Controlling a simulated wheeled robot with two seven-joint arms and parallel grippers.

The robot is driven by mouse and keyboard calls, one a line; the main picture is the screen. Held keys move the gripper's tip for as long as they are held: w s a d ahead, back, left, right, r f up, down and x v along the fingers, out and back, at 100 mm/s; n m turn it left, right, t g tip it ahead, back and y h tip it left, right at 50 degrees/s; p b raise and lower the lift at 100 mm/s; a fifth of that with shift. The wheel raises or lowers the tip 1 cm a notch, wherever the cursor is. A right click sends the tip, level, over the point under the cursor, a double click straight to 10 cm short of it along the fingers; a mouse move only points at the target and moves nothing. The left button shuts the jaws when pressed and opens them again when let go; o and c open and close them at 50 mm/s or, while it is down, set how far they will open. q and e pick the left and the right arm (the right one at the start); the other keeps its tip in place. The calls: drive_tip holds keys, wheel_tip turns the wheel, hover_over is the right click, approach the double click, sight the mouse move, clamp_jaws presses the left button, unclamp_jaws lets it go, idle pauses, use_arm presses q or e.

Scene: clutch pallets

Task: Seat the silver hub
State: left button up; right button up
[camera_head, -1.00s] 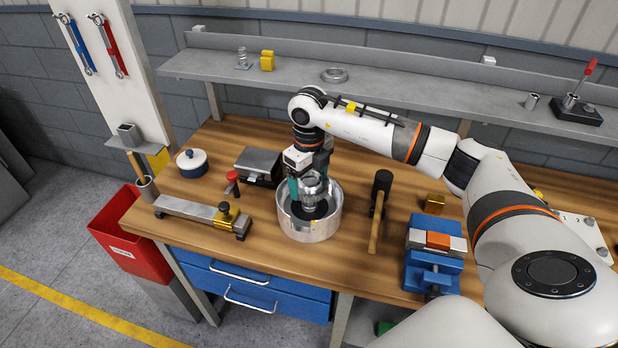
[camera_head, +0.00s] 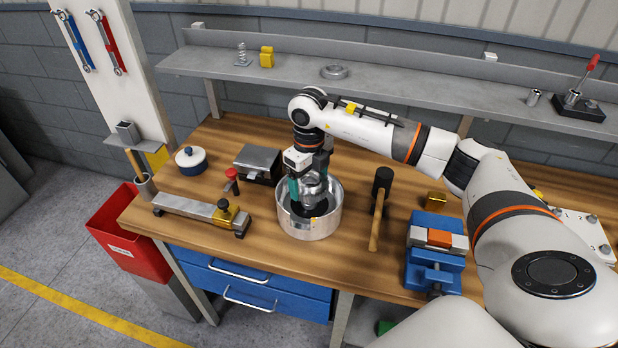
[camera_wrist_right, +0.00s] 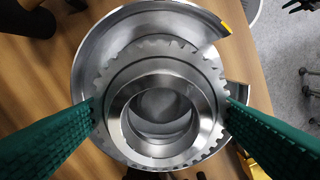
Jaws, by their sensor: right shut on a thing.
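The silver hub (camera_wrist_right: 163,105) is a metal ring with a toothed flange and a raised round collar. My right gripper (camera_head: 312,190) is shut on the hub, with a green finger on each side of it in the right wrist view (camera_wrist_right: 162,112). The hub is upright in the head view (camera_head: 314,184), at the mouth of a round silver housing (camera_head: 309,228) that has a gap in its rim. Whether the hub touches a seat inside cannot be told. A black part shows inside the housing under the hub. My left gripper is not in view.
A black-headed mallet (camera_head: 377,212) lies right of the housing. A blue vise (camera_head: 434,262) is farther right. A grey box (camera_head: 257,162), a red-topped part (camera_head: 232,178) and a metal rail fixture (camera_head: 195,208) are to the left. The bench's front edge is close to the housing.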

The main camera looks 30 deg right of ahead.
drive_tip(key=shift+f+b, duration=2.05)
drive_tip(key=shift+f, duration=0.45)
idle(0.6)
drive_tip(key=o, duration=1.3)
drive_tip(key=shift+r+p, duration=2.2)
drive_tip(key=shift+r, duration=1.3)
